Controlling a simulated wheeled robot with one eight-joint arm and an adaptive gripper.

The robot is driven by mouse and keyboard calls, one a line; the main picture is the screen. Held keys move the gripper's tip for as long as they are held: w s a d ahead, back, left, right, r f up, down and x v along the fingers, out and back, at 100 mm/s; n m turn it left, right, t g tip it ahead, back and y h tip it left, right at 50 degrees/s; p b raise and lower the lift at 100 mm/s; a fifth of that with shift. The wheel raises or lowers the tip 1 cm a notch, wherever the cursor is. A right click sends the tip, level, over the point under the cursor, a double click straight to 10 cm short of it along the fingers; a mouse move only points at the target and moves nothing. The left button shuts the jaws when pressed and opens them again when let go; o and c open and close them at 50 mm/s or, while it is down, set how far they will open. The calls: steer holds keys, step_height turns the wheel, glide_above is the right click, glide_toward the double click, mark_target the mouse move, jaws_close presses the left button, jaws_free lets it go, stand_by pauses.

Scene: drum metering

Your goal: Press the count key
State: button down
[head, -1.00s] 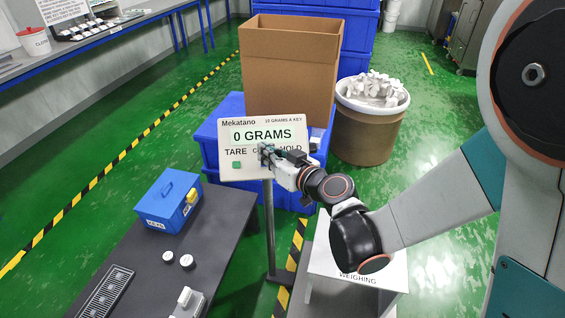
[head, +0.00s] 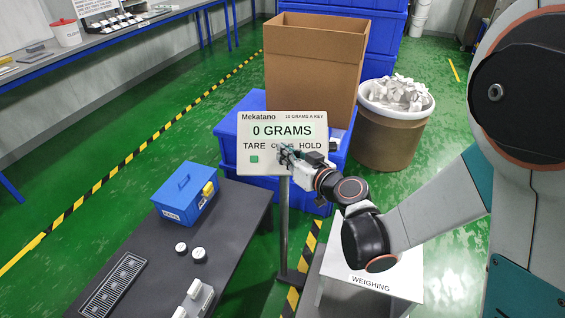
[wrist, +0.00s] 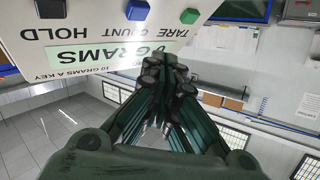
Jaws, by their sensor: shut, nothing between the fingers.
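The scale's white panel (head: 246,166) stands on a post and reads "0 GRAMS", with TARE, COUNT and HOLD labels. A green key (head: 254,159) sits under TARE. The count key is hidden behind my gripper (head: 286,153) in the head view. In the wrist view the panel is upside down, and the blue count key (wrist: 140,8) shows at the top by the COUNT label, between the green key (wrist: 189,16) and a black key (wrist: 50,8). My gripper (wrist: 168,66) is shut and empty, its fingertips overlapping the display's edge. I cannot tell whether they touch the panel.
A dark table (head: 225,226) at lower left holds a blue box (head: 185,195) and small white items. The white weighing platform (head: 350,262) is below my arm. Behind the panel are a cardboard box (head: 312,75) on blue crates and a drum (head: 392,138) of white pieces.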

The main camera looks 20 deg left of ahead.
steer(key=shift+w+a+f+b, duration=0.2)
steer(key=shift+w+f+b, duration=0.25)
steer(key=shift+w+f, duration=0.25)
steer(key=shift+w+a+f+b, duration=0.15)
steer(key=shift+w+f+b, duration=0.3)
steer(key=shift+w+f, duration=0.2)
stand_by(0.6)
steer(key=shift+w+a+f+b, duration=0.1)
steer(key=shift+w+f+b, duration=0.15)
steer(key=shift+b, duration=0.1)
steer(key=shift+w+f, duration=0.2)
steer(key=shift+f, duration=0.05)
stand_by(0.7)
stand_by(0.3)
steer(key=shift+s+r, duration=0.55)
steer(key=shift+s+d+r+p, duration=0.3)
steer(key=shift+s+r+p, duration=0.2)
steer(key=shift+s+r, duration=0.4)
steer(key=shift+s+d+r+p, duration=0.25)
steer(key=shift+s+r+p, duration=0.2)
steer(key=shift+s+r, duration=0.4)
steer(key=shift+w+r, duration=0.1)
